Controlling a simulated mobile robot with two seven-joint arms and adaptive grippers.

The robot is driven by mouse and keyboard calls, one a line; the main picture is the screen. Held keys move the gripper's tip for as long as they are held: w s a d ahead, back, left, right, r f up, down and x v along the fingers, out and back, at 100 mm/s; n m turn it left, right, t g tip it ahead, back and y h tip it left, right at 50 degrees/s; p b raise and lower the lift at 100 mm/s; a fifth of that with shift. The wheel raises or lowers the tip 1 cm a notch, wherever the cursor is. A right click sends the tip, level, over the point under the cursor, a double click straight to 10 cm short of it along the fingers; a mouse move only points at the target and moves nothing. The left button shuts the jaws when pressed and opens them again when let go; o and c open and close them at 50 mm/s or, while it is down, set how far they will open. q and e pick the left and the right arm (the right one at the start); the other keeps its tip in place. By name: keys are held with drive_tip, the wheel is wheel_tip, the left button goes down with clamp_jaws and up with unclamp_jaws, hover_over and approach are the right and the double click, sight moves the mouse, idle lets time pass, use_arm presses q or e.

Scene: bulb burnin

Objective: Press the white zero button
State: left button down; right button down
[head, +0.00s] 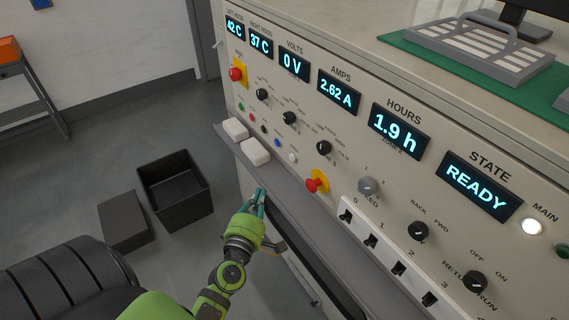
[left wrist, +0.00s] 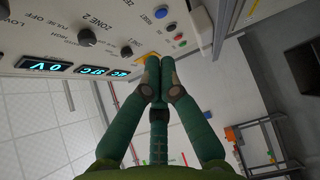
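A small round white button (head: 293,157) sits low on the console panel in the head view, at the right end of a row of small coloured buttons. I cannot make it out in the left wrist view. My left gripper (head: 260,194) is below the panel, by the grey ledge's outer edge, down and left of the white button and apart from it. In the left wrist view its green fingers (left wrist: 159,64) are together at the tips, with nothing visible between them. My right gripper is not in view.
A blue button (head: 277,142) is beside the white one. A red knob on a yellow plate (head: 317,185) is to its right. Two white blocks (head: 255,152) lie on the grey ledge (head: 318,222) below the panel. A black open bin (head: 176,190) stands on the floor.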

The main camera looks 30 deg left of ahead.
use_arm(q)
approach(288, 152)
drive_tip(key=a, duration=0.1)
drive_tip(key=w+a, duration=0.1)
drive_tip(key=a, duration=0.1)
drive_tip(key=shift+a+p, duration=0.2)
drive_tip(key=shift+p, duration=0.2)
drive_tip(key=shift+w+d, duration=0.65)
drive_tip(key=shift+w, duration=0.3)
drive_tip(key=shift+w+d+f, duration=0.1)
drive_tip(key=shift+w+d, duration=0.2)
drive_tip(key=shift+w, duration=0.3)
